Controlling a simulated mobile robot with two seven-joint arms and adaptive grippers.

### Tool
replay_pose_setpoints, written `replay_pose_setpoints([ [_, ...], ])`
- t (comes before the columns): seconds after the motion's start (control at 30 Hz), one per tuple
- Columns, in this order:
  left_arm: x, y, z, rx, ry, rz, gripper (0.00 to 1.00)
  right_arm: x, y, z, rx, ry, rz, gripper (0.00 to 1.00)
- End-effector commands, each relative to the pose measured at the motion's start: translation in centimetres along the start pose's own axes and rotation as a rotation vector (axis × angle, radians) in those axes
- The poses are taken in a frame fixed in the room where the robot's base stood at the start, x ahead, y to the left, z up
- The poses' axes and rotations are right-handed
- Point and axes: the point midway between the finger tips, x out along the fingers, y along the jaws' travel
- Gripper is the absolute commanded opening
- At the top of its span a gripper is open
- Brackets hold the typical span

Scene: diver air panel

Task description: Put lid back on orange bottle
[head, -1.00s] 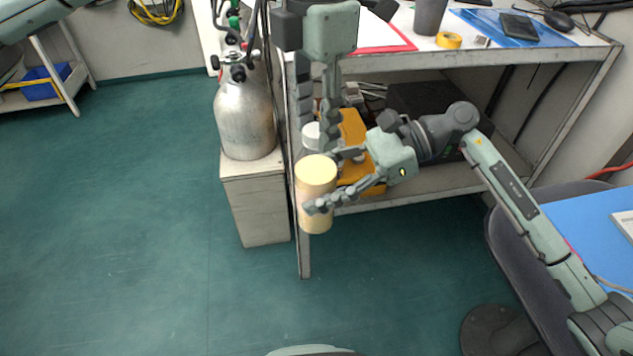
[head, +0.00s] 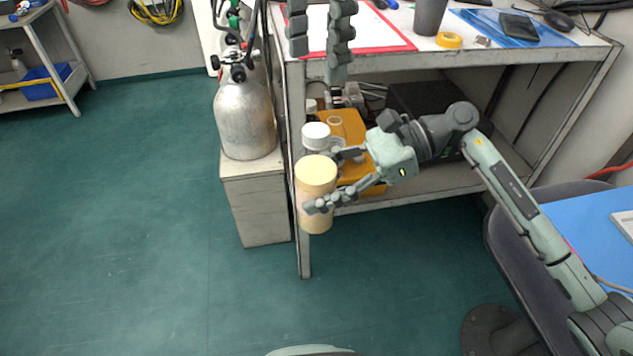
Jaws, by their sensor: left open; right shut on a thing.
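A pale orange bottle (head: 316,210) stands upright in my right gripper (head: 325,180), in front of the bench's left leg. My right fingers are shut around its side. Its top is a flat, paler round face; I cannot tell whether that is a lid. A white round cap-like piece (head: 316,131) shows just behind and above the bottle, on top of a greyish-white body that is partly hidden. I cannot tell whether it is the lid. My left gripper (head: 319,62) is open and empty above, in front of the bench top, its fingers pointing down.
The bench's lower shelf (head: 425,183) holds an orange case (head: 352,128) and a black box (head: 425,105). A silver cylinder (head: 245,120) stands on a cabinet at left. A chair (head: 510,240) is at right. The floor at left is clear.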

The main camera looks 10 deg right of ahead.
Motion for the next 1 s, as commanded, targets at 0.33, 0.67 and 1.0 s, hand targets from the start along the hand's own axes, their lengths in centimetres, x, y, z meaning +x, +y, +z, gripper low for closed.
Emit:
replay_pose_setpoints([
  [0.33,-1.9,0.0,0.0,0.001,0.0,-0.001,0.54,0.0,0.0,0.1,-0.002,-0.002,-0.001,0.0],
  [0.67,-1.0,-1.1,0.9,0.021,-0.037,-0.067,0.54,0.0,0.0,0.1,-0.002,-0.002,-0.001,0.0],
  [1.0,-1.0,-12.2,8.9,0.065,-0.517,-0.817,0.54,0.0,0.0,0.1,-0.002,-0.002,-0.001,0.0],
])
